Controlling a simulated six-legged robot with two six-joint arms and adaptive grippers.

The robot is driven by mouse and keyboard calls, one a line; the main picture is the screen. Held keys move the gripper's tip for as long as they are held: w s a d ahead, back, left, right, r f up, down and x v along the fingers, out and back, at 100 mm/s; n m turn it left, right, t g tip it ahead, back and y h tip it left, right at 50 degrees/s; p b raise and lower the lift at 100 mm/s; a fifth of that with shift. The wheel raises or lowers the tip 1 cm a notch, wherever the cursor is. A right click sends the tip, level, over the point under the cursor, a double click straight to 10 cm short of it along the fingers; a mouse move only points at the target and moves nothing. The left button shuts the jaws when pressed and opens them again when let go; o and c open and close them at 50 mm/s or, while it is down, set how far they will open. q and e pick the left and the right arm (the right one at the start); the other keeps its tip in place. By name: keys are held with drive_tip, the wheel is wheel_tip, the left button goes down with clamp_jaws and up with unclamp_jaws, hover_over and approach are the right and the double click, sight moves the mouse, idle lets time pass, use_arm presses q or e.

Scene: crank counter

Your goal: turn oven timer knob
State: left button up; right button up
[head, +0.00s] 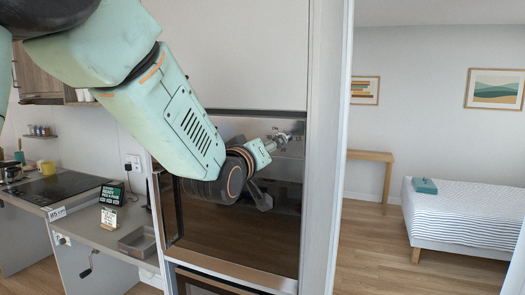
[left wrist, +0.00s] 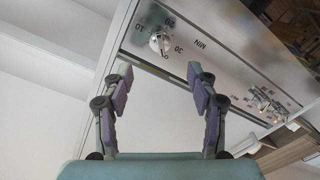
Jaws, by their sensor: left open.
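The oven timer knob (left wrist: 160,42) is a small pale, shiny knob on the metal control panel, with 10, 20, 30 and MIN printed around it in the left wrist view. My left gripper (left wrist: 161,85) is open and empty, its two purple-grey fingers spread wide. My right gripper is not in view.
A white cabinet side (head: 322,200) borders the oven on the right. At the left are a counter with a grey tray (head: 138,241), a small sign (head: 109,217) and a cooktop (head: 55,189). A bed (head: 465,213) stands far right.

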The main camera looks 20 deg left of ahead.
use_arm(q)
drive_tip(key=shift+s, duration=0.95)
drive_tip(key=shift+w, duration=0.1)
drive_tip(key=s+f+m+g+b, duration=0.25)
drive_tip(key=s+f, duration=0.25)
drive_tip(key=f, duration=0.9)
drive_tip(key=s+f+m+g+b, duration=0.1)
drive_tip(key=s+f+g+b, duration=0.3)
drive_tip(key=f, duration=1)
drive_tip(key=s+f+m+g+b, duration=0.25)
drive_tip(key=s+f, duration=0.25)
drive_tip(key=f, duration=1)
drive_tip(key=s+f+g+b, duration=0.8)
drive_tip(key=s+f+b, duration=0.5)
drive_tip(key=s+f, duration=1.7)
drive_tip(key=shift+s+a+f+g, duration=0.4)
drive_tip(key=shift+f, duration=0.4)
